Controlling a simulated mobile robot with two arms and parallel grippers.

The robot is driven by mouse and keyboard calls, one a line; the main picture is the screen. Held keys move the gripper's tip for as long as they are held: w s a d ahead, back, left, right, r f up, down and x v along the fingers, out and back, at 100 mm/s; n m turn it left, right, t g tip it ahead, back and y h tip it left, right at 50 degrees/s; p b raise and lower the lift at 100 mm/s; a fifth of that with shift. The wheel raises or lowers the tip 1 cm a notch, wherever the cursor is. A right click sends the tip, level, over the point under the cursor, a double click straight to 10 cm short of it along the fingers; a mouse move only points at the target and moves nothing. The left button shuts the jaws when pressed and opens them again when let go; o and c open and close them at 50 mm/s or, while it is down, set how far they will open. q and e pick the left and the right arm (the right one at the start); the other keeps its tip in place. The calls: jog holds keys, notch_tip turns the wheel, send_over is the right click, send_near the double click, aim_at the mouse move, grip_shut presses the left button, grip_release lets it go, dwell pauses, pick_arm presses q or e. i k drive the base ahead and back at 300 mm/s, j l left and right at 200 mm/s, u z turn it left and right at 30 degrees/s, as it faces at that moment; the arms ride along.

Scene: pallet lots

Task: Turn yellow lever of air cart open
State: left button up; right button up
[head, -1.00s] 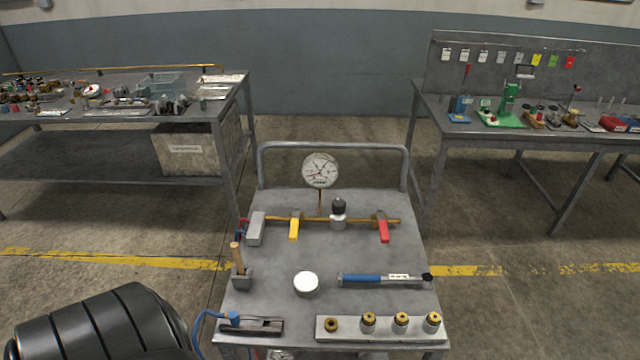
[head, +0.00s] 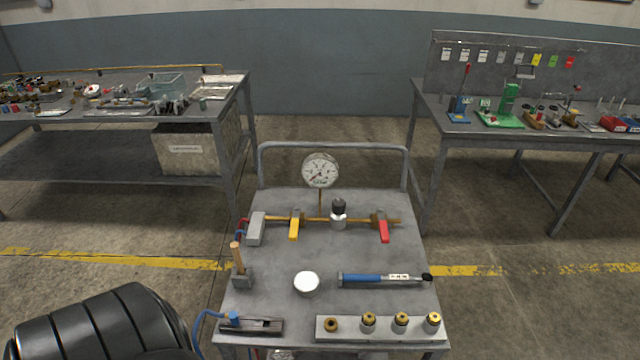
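The yellow lever (head: 294,230) sits on the brass pipe (head: 345,220) of the air cart (head: 262,185), left of the middle. It points toward me, across the pipe. A red lever (head: 383,231) sits at the pipe's right end, also pointing toward me. A round white gauge (head: 320,171) stands on a stem behind the pipe. A black-topped knob (head: 338,213) stands on the pipe between the levers. A grey block (head: 255,229) is at the pipe's left end. Neither of my grippers is in view.
On the cart top are a wooden-handled tool (head: 236,259) in a holder, a white round lid (head: 306,283), a blue-handled tool (head: 362,279) and a strip with brass fittings (head: 350,335). Cluttered benches stand left (head: 70,155) and right (head: 500,142).

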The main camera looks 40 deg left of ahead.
aim_at(295, 221)
jog(key=u, duration=1.55)
